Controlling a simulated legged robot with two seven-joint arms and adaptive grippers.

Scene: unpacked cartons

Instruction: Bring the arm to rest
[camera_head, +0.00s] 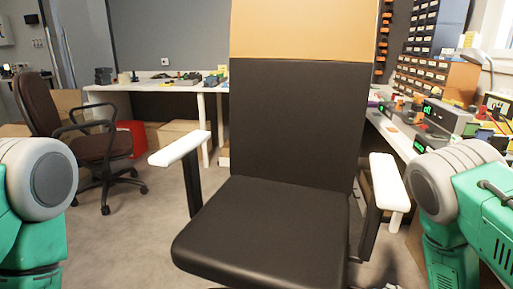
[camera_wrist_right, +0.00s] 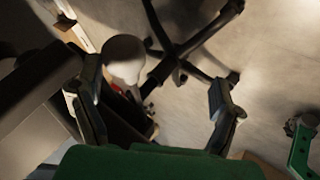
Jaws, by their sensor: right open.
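My right gripper (camera_wrist_right: 155,75) shows in the right wrist view with its two dark fingers spread wide apart. No held object shows between the fingertips; the floor and parts of a chair lie beyond them. In the head view my green and grey arms come in at the lower left and lower right edges. My left gripper is outside both views.
A black office chair (camera_head: 270,225) with a tan top and white armrests stands close in front, between my arms. Its legs (camera_wrist_right: 180,50) show beyond the right gripper. A cluttered desk (camera_head: 395,135) is at right, a brown chair (camera_head: 100,147) at left.

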